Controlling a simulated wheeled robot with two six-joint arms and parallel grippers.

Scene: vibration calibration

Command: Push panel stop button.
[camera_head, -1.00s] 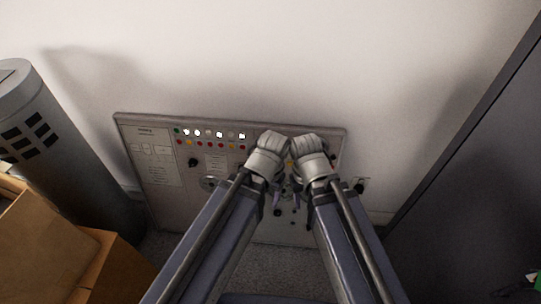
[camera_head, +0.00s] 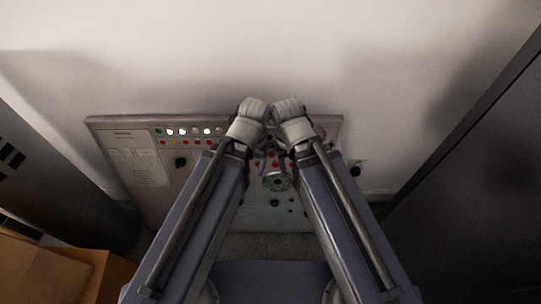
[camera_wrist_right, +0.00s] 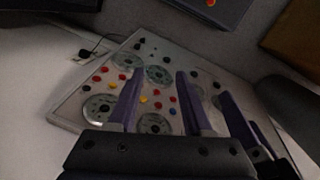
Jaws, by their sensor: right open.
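The light grey control panel (camera_head: 150,180) leans by the white wall in the head view, with a row of lit white lamps and a row of red and yellow buttons (camera_head: 178,142). More red buttons (camera_head: 260,166) and a round dial (camera_head: 277,181) show between my arms. My left gripper (camera_head: 257,158) and right gripper (camera_head: 283,156) are close together over the panel, largely hidden by their wrists. In the right wrist view my right gripper (camera_wrist_right: 157,98) is open and empty, with the panel (camera_wrist_right: 72,104) behind its fingers. I cannot tell which button is the stop button.
A large dark cabinet (camera_head: 470,190) fills the right side. A wall socket with a plug (camera_head: 355,168) is right of the panel. The wall above is bare.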

